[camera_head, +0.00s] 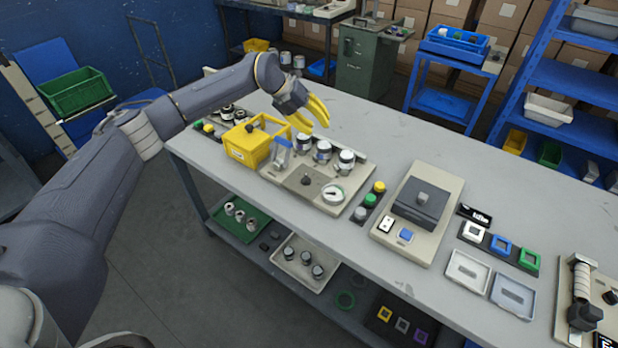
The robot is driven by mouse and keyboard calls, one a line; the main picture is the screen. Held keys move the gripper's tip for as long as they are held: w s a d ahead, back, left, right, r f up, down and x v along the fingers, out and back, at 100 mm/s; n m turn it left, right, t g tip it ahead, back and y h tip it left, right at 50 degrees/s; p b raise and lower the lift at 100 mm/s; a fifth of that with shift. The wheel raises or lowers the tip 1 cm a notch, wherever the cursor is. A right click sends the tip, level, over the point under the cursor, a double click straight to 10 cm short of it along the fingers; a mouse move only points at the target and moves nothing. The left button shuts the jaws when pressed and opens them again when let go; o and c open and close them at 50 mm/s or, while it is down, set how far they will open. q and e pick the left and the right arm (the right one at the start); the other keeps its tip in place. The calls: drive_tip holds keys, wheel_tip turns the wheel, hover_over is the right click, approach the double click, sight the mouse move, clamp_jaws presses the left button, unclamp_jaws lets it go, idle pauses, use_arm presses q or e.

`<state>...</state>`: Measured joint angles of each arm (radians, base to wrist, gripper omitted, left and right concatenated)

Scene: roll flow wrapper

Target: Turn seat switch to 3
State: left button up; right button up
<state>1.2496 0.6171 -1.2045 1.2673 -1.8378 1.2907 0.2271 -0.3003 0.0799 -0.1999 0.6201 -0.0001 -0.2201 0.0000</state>
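No label reading "seat" can be made out, so I cannot tell which control is the seat switch. A small dark knob (305,181) sits on the beige panel (288,186) beside a round white gauge (333,194). Another dark knob stands on the yellow box (247,147), and a grey knob (422,197) on the dark block of a second beige unit (447,189). Positions and numbers on them are too small to read. My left gripper (316,127), with yellow fingers, hangs above the back of the beige panel, its fingers apart and empty. My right gripper is out of view.
Several metal-topped cylinders (323,150) stand along the panel's back. Green and yellow buttons (370,200) sit to its right. Framed coloured squares (501,246) and grey trays (467,270) lie further right. The table's back (420,135) is clear. A lower shelf holds trays.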

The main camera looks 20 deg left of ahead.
sight(306, 177)
use_arm(q)
drive_tip(key=s+a+r+n+g+y, duration=0.1)
drive_tip(key=s+r+n+g+y, duration=0.15)
drive_tip(key=s+y, duration=0.5)
drive_tip(key=shift+m+g, duration=0.25)
drive_tip(key=shift+m, duration=0.1)
drive_tip(key=f, duration=1.8)
drive_tip(key=shift+s+a+f, duration=0.1)
drive_tip(key=shift+s, duration=0.1)
drive_tip(key=shift+o, duration=0.4)
clamp_jaws()
